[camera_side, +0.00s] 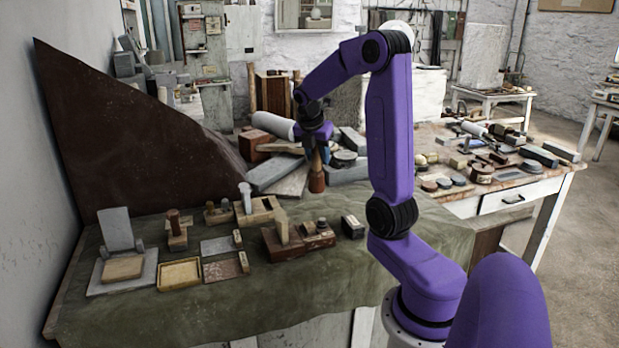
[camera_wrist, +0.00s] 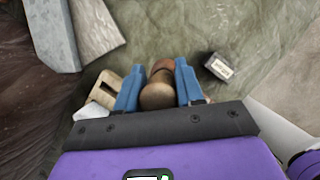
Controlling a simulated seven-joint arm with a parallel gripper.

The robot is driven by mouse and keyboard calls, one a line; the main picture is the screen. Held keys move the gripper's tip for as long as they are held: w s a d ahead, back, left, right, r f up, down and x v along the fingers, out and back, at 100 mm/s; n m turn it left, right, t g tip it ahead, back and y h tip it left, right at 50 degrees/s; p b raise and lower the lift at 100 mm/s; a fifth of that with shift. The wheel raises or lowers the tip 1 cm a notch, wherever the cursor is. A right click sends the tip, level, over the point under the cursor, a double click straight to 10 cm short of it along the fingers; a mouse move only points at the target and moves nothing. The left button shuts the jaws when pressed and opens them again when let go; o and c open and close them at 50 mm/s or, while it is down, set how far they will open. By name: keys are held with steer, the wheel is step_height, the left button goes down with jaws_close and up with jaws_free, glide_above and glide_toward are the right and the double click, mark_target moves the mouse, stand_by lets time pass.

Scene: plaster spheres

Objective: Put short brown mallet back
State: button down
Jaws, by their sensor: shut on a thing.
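My gripper (camera_side: 318,138) is shut on a short brown mallet (camera_side: 316,180), with its blue fingers on either side of it. The mallet hangs upright below the fingers, with a tan upper part and a darker reddish-brown lower end. In the wrist view, the mallet (camera_wrist: 157,92) shows between the two fingertips (camera_wrist: 158,70), seen from above. It is in front of the grey and wooden slabs at the back of the bench. I cannot tell the exact gap under it. A light wooden block with a slot (camera_wrist: 105,88) shows left of the fingers.
A green cloth (camera_side: 200,315) covers the bench. Wooden blocks with upright tools (camera_side: 177,237), shallow trays (camera_side: 180,275), a reddish-brown block (camera_side: 285,245) and a small dark box with a pale label (camera_side: 352,227) stand on it. Slabs (camera_side: 274,171) lie behind. The cloth's front is clear.

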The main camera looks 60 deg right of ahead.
steer(key=w+d+f, duration=0.3)
steer(key=w+f, duration=0.1)
steer(key=f, duration=0.5)
steer(key=shift+w+d+f, duration=0.15)
steer(key=shift+d, duration=0.25)
steer(key=shift+f, duration=0.1)
steer(key=c, duration=0.7)
jaws_free()
steer(key=shift+f, duration=0.1)
